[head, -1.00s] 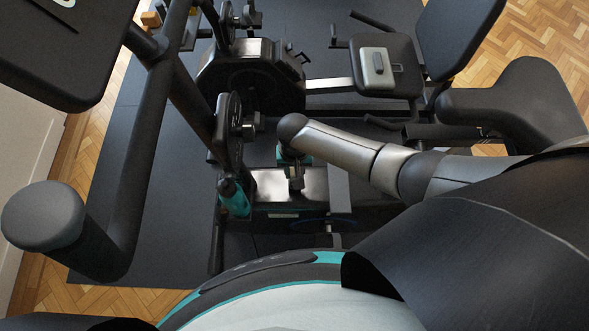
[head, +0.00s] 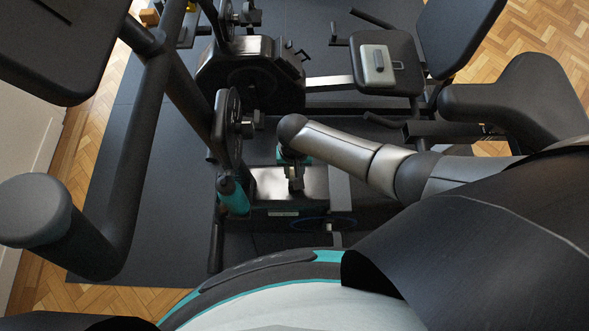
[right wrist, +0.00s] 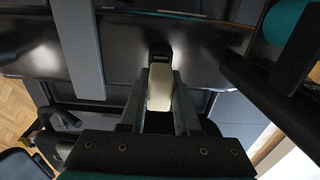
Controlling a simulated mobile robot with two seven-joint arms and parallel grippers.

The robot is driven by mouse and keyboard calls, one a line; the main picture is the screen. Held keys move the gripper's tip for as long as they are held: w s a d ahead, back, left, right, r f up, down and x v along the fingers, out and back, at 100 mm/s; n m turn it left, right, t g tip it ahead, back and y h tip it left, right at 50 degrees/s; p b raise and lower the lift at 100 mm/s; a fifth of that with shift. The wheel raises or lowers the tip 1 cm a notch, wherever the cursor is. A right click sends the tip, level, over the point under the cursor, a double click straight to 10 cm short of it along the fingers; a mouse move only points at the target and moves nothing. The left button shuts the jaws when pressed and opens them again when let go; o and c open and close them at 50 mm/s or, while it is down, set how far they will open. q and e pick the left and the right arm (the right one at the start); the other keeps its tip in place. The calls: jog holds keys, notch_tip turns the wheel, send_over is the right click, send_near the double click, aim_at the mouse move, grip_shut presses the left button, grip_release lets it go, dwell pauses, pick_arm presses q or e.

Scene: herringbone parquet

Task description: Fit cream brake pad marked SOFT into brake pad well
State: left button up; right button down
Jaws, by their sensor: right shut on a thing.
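The cream brake pad (right wrist: 160,90) shows between the two fingers of my right gripper (right wrist: 161,76) in the right wrist view. The gripper is shut on it. The SOFT marking cannot be read. Just beyond the pad's far end is a dark recess (right wrist: 160,53) in the glossy black housing (right wrist: 115,48), apparently the brake pad well. I cannot tell whether the pad's tip is inside it or just short of it. In the head view my right gripper (head: 296,179) is over the housing (head: 265,187), and the pad is hidden there. My left gripper is not in view.
A teal bottle (head: 234,197) stands left of the gripper, close to the housing.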

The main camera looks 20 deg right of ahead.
jog(key=shift+f+b, duration=0.85)
jog(key=shift+f, duration=0.4)
jog(key=c, duration=0.5)
grip_release()
jog(key=shift+c, duration=0.2)
notch_tip(320, 180, up, 14)
jog(key=p, duration=0.7)
jog(key=shift+r+p, duration=0.35)
jog(key=shift+r, duration=0.25)
